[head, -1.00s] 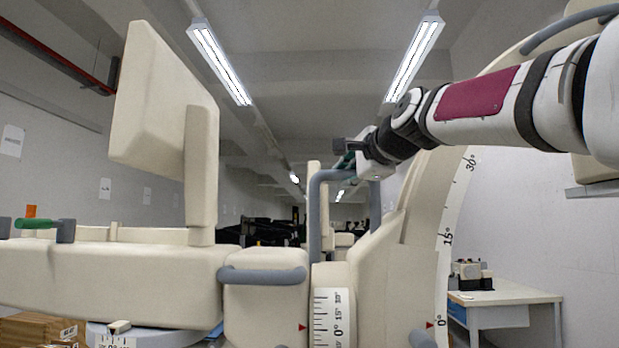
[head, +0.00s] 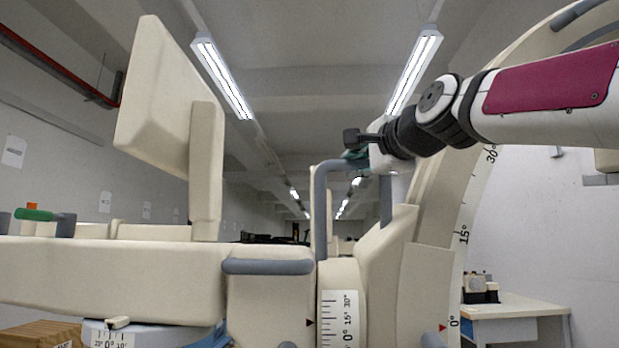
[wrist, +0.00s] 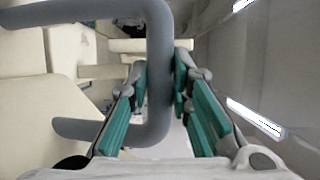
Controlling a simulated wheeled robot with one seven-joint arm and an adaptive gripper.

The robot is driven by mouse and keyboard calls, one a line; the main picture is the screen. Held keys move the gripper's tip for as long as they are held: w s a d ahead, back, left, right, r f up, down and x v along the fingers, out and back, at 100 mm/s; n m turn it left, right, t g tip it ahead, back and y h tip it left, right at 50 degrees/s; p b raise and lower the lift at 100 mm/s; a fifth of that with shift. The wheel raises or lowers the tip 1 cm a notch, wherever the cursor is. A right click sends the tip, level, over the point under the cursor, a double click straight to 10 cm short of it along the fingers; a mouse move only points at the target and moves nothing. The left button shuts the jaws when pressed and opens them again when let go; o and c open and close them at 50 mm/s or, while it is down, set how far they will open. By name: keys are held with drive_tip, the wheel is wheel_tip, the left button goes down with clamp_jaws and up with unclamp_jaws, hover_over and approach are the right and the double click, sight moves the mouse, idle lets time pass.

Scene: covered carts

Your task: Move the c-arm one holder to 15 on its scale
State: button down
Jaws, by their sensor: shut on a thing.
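The c-arm's cream holder (head: 377,245) carries a grey U-shaped handle (head: 320,210). A small dark pointer (head: 310,323) left of this scale lies between 0 and 15, nearer 15; the exact reading is too small to tell. My gripper (head: 357,157) is at the top of the handle. In the wrist view, the handle (wrist: 160,70) passes between the teal pads of my gripper (wrist: 164,90), which is shut on it. The far fingertips are partly hidden.
The large cream arc (head: 425,210) on the right has its own scale, with a red pointer (head: 443,328) near 0. A cream panel (head: 165,105) stands at left above a long cream beam (head: 120,275). A white table (head: 515,312) stands at back right.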

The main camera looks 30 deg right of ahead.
drive_tip(key=shift+s+a+f+t+b, duration=0.3)
drive_tip(key=shift+s+a+f+b, duration=0.15)
drive_tip(key=shift+s+a+b, duration=0.5)
drive_tip(key=shift+w+d, duration=0.25)
drive_tip(key=c, duration=1.4)
unclamp_jaws()
drive_tip(key=shift+w+d, duration=0.1)
drive_tip(key=shift+w, duration=0.1)
drive_tip(key=shift+c, duration=0.2)
drive_tip(key=shift+s, duration=0.1)
drive_tip(key=shift+r, duration=0.1)
drive_tip(key=shift+s, duration=0.8)
drive_tip(key=s+a, duration=0.2)
drive_tip(key=s, duration=0.8)
drive_tip(key=shift+a+f, duration=0.2)
drive_tip(key=shift+f, duration=0.2)
